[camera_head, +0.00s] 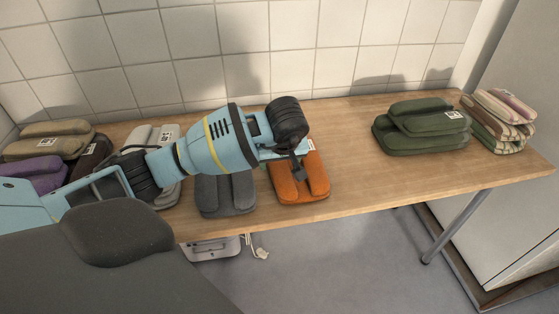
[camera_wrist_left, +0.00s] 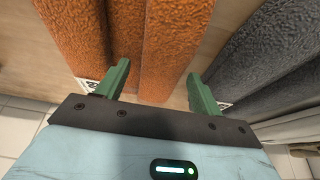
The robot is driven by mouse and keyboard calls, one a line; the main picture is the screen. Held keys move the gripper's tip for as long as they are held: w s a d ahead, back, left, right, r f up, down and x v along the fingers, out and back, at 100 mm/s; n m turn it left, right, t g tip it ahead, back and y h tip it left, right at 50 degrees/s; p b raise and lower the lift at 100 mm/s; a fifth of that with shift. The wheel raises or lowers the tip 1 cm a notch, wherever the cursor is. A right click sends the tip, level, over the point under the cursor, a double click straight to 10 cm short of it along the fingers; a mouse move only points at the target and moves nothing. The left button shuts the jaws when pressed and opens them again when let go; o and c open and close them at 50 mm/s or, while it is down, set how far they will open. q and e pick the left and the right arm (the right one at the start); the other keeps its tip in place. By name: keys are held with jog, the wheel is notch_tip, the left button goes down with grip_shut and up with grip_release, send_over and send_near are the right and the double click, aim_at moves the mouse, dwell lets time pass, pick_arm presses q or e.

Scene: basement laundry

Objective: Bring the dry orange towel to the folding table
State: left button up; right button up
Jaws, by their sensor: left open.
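The orange towel (camera_head: 299,188) lies folded on a long wooden table (camera_head: 345,150), between a grey towel and a wide empty stretch of wood. A white label shows at its back edge. My left gripper (camera_head: 297,168) is above the towel's back part, pointing down. In the left wrist view its two green fingers (camera_wrist_left: 160,88) are apart, with one thick fold of the orange towel (camera_wrist_left: 172,45) between them. I cannot tell whether the fingers touch the cloth. My right gripper is not in view. The frames do not show whether this wooden table is the folding table.
The dark grey towel (camera_head: 226,195) lies close left of the orange one. Purple (camera_head: 42,172), tan (camera_head: 45,140) and light grey towels crowd the left end. Green (camera_head: 425,128) and striped (camera_head: 497,122) stacks stand right. A tiled wall (camera_head: 330,45) runs behind.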

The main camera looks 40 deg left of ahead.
pick_arm(q)
jog(key=p+v, duration=0.1)
jog(key=v, duration=1.1)
